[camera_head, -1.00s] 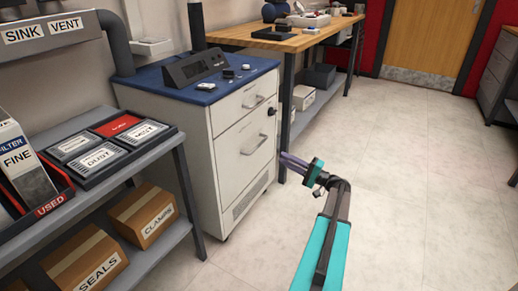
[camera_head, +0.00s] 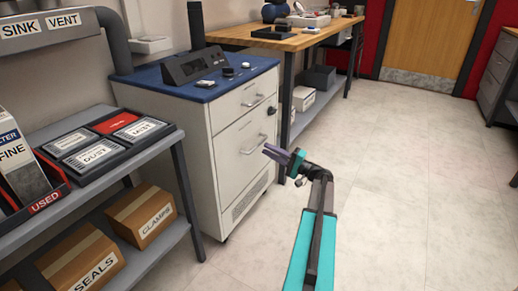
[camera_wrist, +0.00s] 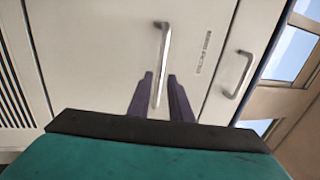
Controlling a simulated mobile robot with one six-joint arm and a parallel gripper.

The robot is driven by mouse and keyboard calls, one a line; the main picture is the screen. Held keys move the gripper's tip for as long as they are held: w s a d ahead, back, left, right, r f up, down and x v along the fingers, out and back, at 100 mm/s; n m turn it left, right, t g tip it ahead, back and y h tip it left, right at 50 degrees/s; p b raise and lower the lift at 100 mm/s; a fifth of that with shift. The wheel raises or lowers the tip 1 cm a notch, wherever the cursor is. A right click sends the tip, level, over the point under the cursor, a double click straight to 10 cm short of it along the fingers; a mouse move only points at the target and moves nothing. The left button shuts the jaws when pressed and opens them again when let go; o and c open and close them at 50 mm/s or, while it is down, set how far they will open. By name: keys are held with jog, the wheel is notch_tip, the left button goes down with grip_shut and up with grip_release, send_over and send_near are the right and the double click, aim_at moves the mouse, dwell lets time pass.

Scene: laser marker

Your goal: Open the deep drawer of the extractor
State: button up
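The extractor (camera_head: 205,165) is a pale cabinet with a blue top. Its deep drawer (camera_head: 232,165) is the larger lower front, with a bar handle (camera_head: 254,144), and is shut. In the wrist view the deep drawer's handle (camera_wrist: 163,50) runs up the middle, and its lower end lies between the two purple fingers. My gripper (camera_head: 270,150) is close in front of this handle, with its fingers pointing at the drawer front. In the wrist view my gripper (camera_wrist: 160,90) is open, with a finger on each side of the bar. I cannot tell whether either finger touches it.
The shallow upper drawer (camera_head: 240,97) is shut, its handle (camera_wrist: 240,75) right of the fingers in the wrist view. A dark knob (camera_head: 271,110) sits on the cabinet's edge. A shelf (camera_head: 165,150) with labelled trays stands left. The floor (camera_head: 400,190) is clear to the right.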

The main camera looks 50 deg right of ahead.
aim_at(259, 144)
jog(key=shift+b+x, duration=0.8)
jog(key=shift+x, duration=2.1)
grip_shut()
jog(key=shift+a, duration=0.15)
jog(key=shift+s, duration=0.1)
